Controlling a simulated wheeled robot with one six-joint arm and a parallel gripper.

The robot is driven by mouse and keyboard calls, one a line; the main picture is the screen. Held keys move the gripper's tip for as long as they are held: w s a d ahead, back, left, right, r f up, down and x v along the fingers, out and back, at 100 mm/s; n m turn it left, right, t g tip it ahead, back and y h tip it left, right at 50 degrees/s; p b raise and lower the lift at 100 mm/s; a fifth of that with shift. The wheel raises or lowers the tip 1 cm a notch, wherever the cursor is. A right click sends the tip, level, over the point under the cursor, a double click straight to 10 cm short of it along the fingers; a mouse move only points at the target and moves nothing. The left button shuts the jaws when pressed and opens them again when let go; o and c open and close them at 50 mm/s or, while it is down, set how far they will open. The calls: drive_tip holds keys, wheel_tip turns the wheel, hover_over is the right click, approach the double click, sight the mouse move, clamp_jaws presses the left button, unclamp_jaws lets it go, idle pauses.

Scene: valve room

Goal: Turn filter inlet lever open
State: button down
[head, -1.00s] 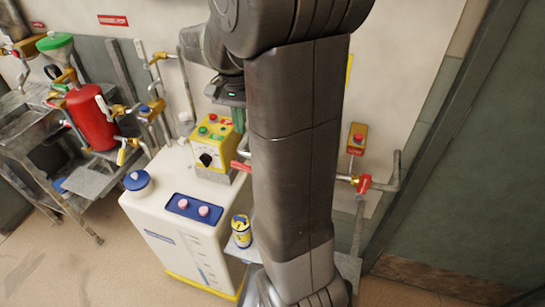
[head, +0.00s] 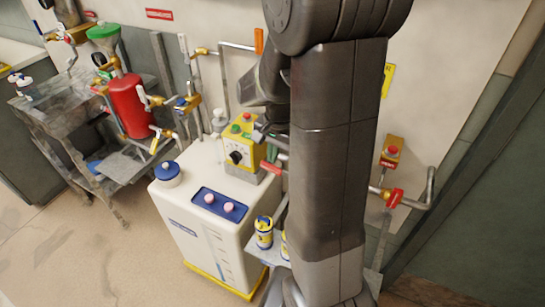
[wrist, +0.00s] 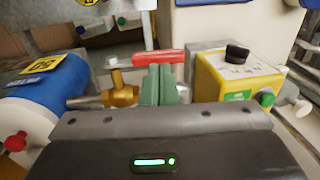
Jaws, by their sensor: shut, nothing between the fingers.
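A red lever (wrist: 158,57) on a brass valve (wrist: 120,92) shows in the wrist view, lying roughly level across the picture. The valve's pipe meets a blue and white cylinder (wrist: 40,105) at left. My gripper (wrist: 158,85) has its green fingers shut together and empty, just below the lever in the picture and right of the brass body. I cannot tell if they touch the lever. In the head view a red lever (head: 271,168) sits right of the yellow control box, near my gripper (head: 275,152), which my arm partly hides. No label reading filter inlet is legible.
The yellow control box (head: 243,145) with knob and buttons stands on a white cabinet (head: 205,235), close right of my fingers in the wrist view (wrist: 235,78). Yellow-and-blue cans (head: 264,235) stand in front. A red tank (head: 130,105) with valves is at left. A red-handled wall valve (head: 395,198) is at right.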

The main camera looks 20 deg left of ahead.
sight(271, 166)
drive_tip(key=shift+a+f, duration=0.1)
drive_tip(key=shift+f, duration=0.75)
drive_tip(key=shift+a+f+b, duration=0.15)
drive_tip(key=shift+f+b, duration=0.4)
drive_tip(key=shift+f, duration=0.25)
drive_tip(key=shift+s+f, duration=0.1)
drive_tip(key=shift+s, duration=0.1)
wheel_tip(271, 166, up, 6)
drive_tip(key=p, duration=0.4)
drive_tip(key=shift+w+f, duration=0.15)
wheel_tip(271, 166, up, 9)
drive_tip(key=shift+a+b, duration=0.2)
drive_tip(key=shift+b, duration=0.2)
